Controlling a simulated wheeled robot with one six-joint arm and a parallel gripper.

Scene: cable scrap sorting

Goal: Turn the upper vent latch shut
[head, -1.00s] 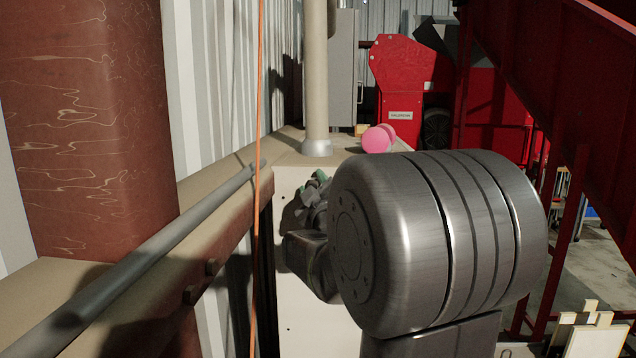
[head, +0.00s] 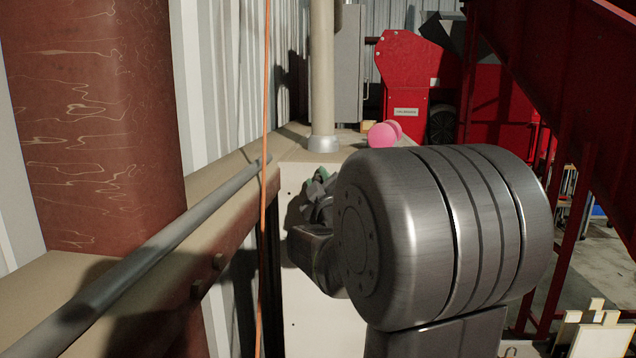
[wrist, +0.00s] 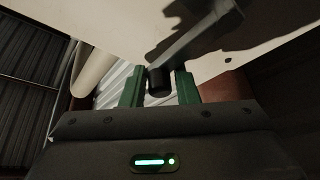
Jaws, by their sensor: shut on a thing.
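In the wrist view my gripper (wrist: 161,78) has its two green fingers on either side of the black round end of a dark grey lever, which I take to be the vent latch (wrist: 195,40). The fingers are shut on that end. The lever slants up and to the right across a pale panel (wrist: 120,30) and casts a shadow on it. In the head view the green gripper tips (head: 321,175) show small beside the same pale panel (head: 305,305). My own arm hides most of the gripper there, and the latch cannot be made out.
A grey pipe (head: 170,235) and an orange cable (head: 264,200) run along the left, by a brown column (head: 95,130). A pink round object (head: 383,135) lies on the ledge behind my arm. Red machinery (head: 405,75) stands at the back and right.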

